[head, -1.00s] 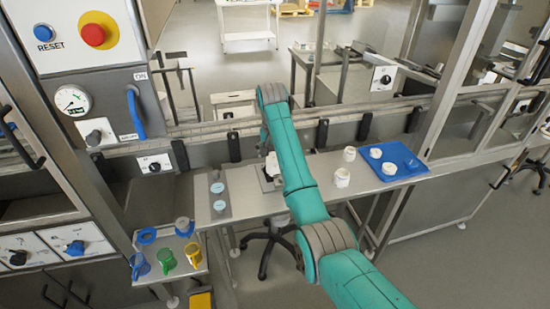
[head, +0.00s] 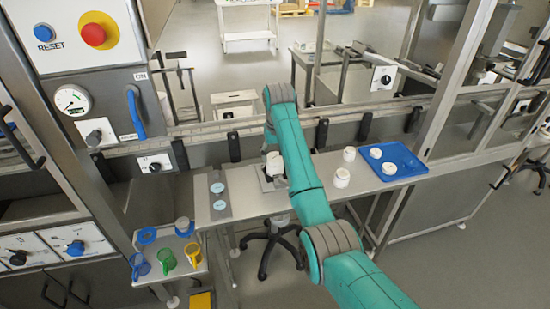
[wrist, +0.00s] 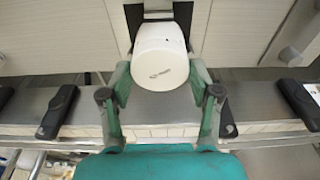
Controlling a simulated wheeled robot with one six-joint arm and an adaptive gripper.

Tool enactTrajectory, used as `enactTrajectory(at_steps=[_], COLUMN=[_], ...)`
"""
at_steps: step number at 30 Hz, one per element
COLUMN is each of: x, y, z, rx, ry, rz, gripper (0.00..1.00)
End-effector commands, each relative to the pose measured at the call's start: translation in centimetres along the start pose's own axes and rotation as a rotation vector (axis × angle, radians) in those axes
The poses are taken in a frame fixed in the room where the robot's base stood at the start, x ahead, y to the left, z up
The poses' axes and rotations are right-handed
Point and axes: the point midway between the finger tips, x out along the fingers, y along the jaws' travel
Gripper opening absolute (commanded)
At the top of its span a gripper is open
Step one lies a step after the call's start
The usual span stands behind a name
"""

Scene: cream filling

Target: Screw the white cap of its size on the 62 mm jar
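A white cylindrical piece (wrist: 160,58) with small print on its side sits between my gripper's (wrist: 160,74) teal fingers in the wrist view. The fingers flank it closely; I cannot tell whether they press on it. In the head view white pieces (head: 273,164) show at the metal fixture (head: 267,185), partly beside my forearm, and my gripper is hidden. I cannot tell there whether this is a jar with a cap on it. Two other white jars (head: 349,154) (head: 342,177) stand on the table to the right. Their sizes are not readable.
A blue tray (head: 410,162) with two white pieces (head: 376,153) (head: 389,168) lies at the table's right end. A grey plate with two pale discs (head: 218,195) lies left of the fixture. Coloured jugs (head: 167,260) stand on a low shelf. A rail (head: 350,113) runs behind the table.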

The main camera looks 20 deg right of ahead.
Motion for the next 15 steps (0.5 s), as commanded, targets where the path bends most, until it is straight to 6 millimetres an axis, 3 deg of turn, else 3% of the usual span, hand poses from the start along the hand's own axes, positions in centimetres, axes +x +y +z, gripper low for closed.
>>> enactTrajectory(at_steps=[3, 4, 7, 11, 15], x=[0.05, 0.05, 0.06, 0.07, 0.08], y=[0.01, 0.01, 0.01, -0.02, -0.14], z=[0.02, 0.02, 0.02, 0.02, 0.01], rx=[0.001, 0.001, 0.001, 0.02, 0.145], ry=[-0.001, -0.001, -0.001, -0.001, -0.001], rz=[0.0, 0.0, 0.0, 0.003, 0.022], gripper=[0.21, 0.57, 0.32, 0.32, 0.32])
